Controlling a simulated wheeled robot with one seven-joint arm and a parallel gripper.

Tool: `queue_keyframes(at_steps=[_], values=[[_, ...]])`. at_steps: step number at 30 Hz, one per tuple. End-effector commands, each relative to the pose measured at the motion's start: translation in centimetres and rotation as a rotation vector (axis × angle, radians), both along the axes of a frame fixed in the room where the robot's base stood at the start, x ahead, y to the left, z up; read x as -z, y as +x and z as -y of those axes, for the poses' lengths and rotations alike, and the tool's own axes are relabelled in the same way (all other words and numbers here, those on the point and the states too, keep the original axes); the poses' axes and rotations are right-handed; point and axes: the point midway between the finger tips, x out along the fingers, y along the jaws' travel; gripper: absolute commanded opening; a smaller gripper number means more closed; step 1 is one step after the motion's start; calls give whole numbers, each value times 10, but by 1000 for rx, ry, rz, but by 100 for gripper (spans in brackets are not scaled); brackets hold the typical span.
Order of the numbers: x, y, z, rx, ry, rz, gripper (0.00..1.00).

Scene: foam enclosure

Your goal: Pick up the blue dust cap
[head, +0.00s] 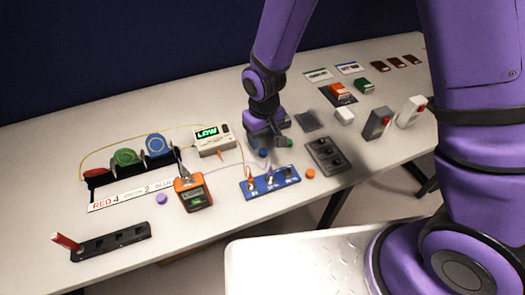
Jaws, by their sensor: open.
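The blue dust cap (263,153) is a small dark blue disc on the white table, just behind the blue socket panel (270,183). My gripper (272,145) reaches down from above, close over the cap and slightly behind it. Its jaws are open, and nothing shows held between them. Whether the fingers touch the cap is too small to tell. A small green piece (284,142) shows by the fingertips on the right; whether it is apart from them is unclear.
A purple cap (162,198) and an orange cap (310,173) lie on the table. An orange tester (193,192), a meter reading LOW (212,140) with thin cables, and a dark panel (327,156) stand around the gripper.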

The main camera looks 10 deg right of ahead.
Motion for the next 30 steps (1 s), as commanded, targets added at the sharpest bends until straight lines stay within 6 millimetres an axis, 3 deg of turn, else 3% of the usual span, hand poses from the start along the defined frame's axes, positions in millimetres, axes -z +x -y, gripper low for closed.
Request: queue_keyframes(at_steps=[8, 19, 29, 30], values=[[17, 1, 0, 0, 0, 0, 58], [59, 8, -1, -1, 0, -1, 58], [65, 8, -1, -1, 0, 1, 58], [65, 8, -1, 0, 0, 1, 54]])
